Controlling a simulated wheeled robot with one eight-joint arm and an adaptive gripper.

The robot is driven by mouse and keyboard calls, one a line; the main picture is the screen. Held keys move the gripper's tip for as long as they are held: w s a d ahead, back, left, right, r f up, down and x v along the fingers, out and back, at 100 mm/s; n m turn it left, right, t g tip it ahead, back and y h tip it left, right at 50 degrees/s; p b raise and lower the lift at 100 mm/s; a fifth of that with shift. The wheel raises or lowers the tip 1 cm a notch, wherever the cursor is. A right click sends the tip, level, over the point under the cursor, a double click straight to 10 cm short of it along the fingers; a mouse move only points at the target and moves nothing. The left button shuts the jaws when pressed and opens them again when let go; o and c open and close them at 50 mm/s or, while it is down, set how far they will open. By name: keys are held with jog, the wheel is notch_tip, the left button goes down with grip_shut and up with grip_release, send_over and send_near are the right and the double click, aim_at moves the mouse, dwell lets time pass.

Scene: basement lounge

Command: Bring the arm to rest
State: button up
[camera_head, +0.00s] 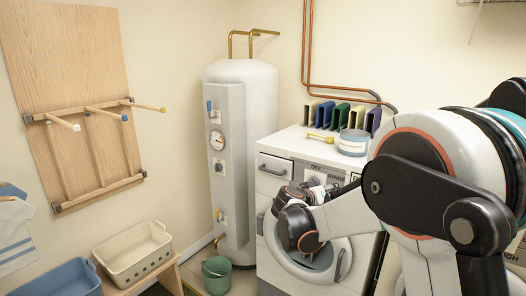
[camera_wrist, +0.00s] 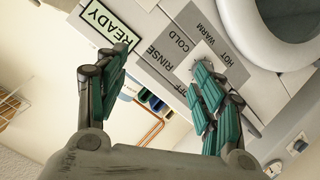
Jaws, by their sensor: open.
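My gripper (camera_head: 318,190) is in front of the control panel of a white washing machine (camera_head: 282,238) in the head view. In the wrist view my gripper (camera_wrist: 163,72) has its two teal-padded fingers spread apart, with nothing held between them. The panel (camera_wrist: 158,50) faces the fingers and carries the labels READY, RINSE, COLD, WARM, HOT and OFF. The right finger overlaps a pale patch beside these labels, and whether it touches the panel I cannot tell. My arm reaches in from the right and hides part of the machine.
A round door (camera_head: 308,262) is low on the machine. A blue-and-white tub (camera_head: 353,144) and several coloured upright items stand on top. A white tank (camera_head: 240,150), a green bucket (camera_head: 216,274) and a cream basket (camera_head: 133,252) are to the left. A wooden peg rack (camera_head: 75,85) hangs on the wall.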

jog(key=s+d+r+g+y, duration=0.2)
jog(key=s, duration=0.9)
jog(key=s+d+r+g+y, duration=0.1)
jog(key=s+d+r+y, duration=0.15)
jog(key=s, duration=0.75)
jog(key=s+a+f+y, duration=0.2)
jog(key=s, duration=0.8)
jog(key=s+a+f+n+g+y, duration=0.1)
jog(key=s+a+f+y, duration=0.1)
jog(key=s, duration=0.9)
jog(key=shift+s+a+f, duration=0.25)
jog(key=shift+a+f, duration=0.25)
jog(key=shift+a, duration=0.25)
